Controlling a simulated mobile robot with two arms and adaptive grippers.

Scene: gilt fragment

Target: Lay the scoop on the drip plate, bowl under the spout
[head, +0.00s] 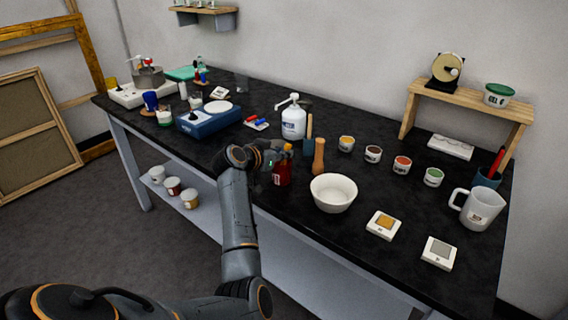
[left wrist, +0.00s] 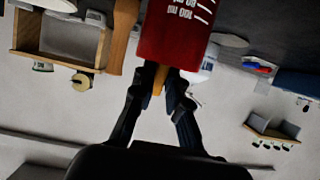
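My left gripper (head: 276,156) is at the red vessel (head: 282,174), on the near side of the bench. In the left wrist view, which is upside down, the gripper (left wrist: 160,82) has its fingers close together on both sides of a narrow yellow piece (left wrist: 159,76). This piece meets the top of the red vessel (left wrist: 178,30), which has white volume marks. I cannot tell whether it is a handle or a nozzle. A white pump bottle (head: 293,122) with a spout stands behind. I cannot make out the scoop or drip plate for certain. My right gripper is not in view.
A white bowl (head: 333,193), a wooden pestle (head: 319,157) and a dark blue cup (head: 308,146) stand right of the gripper. Several small tubs, a jug (head: 477,209) and a wooden shelf (head: 470,98) are farther right. A blue scale (head: 208,121) is left.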

